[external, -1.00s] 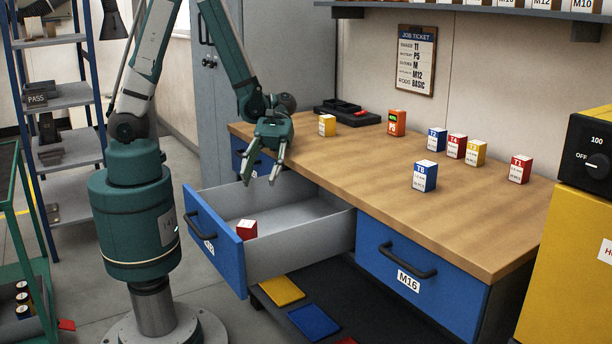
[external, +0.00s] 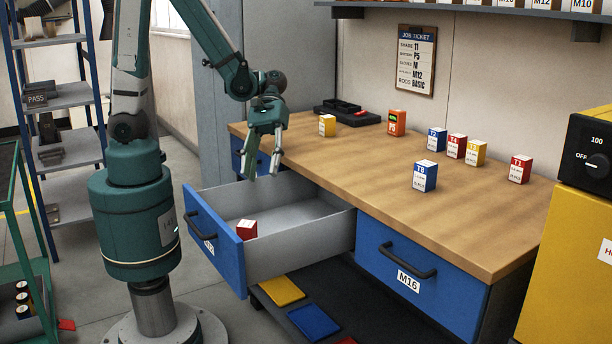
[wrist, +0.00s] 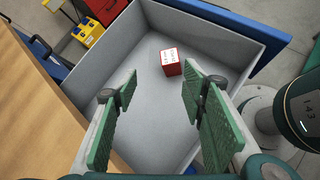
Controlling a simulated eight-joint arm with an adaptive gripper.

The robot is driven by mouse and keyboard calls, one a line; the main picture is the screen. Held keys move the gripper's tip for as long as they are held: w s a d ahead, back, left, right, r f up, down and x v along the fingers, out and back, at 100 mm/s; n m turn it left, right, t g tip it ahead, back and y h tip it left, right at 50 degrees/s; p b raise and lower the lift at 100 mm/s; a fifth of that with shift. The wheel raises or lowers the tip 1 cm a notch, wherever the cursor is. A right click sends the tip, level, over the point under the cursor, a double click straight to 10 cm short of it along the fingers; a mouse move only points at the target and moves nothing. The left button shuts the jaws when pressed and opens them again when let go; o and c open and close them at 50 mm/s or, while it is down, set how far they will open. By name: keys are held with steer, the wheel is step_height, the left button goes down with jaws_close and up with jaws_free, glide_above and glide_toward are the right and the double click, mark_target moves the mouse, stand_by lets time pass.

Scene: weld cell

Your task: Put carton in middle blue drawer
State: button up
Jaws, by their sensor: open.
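The middle blue drawer (external: 215,238) is pulled out from under the workbench. A red carton with a white label (external: 247,229) lies inside it near the front panel. The same carton shows in the wrist view (wrist: 170,62), on the grey drawer floor (wrist: 150,100). My gripper (external: 262,172) is open and empty above the drawer, pointing down. In the wrist view, its green fingers (wrist: 155,125) stand apart, with the carton beyond their tips and nothing between them. The label on the drawer front is hard to read.
Several cartons stand on the wooden benchtop (external: 400,215), among them a blue one (external: 425,176) and a red one (external: 520,168). A closed blue drawer marked M16 (external: 420,275) is at right. A yellow machine (external: 570,250) stands beyond it. A job ticket (external: 415,60) hangs behind.

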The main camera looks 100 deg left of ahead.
steer(key=s+a+r+m+t+y, duration=0.3)
steer(key=r+m+y, duration=0.1)
steer(key=r+m, duration=0.2)
steer(key=s+a+r+m+t+y, duration=0.3)
steer(key=r+m+y, duration=0.2)
steer(key=r+m, duration=0.2)
steer(key=shift+s+a+r+m+y, duration=0.3)
steer(key=shift+a+m, duration=0.1)
steer(key=shift+m, duration=0.7)
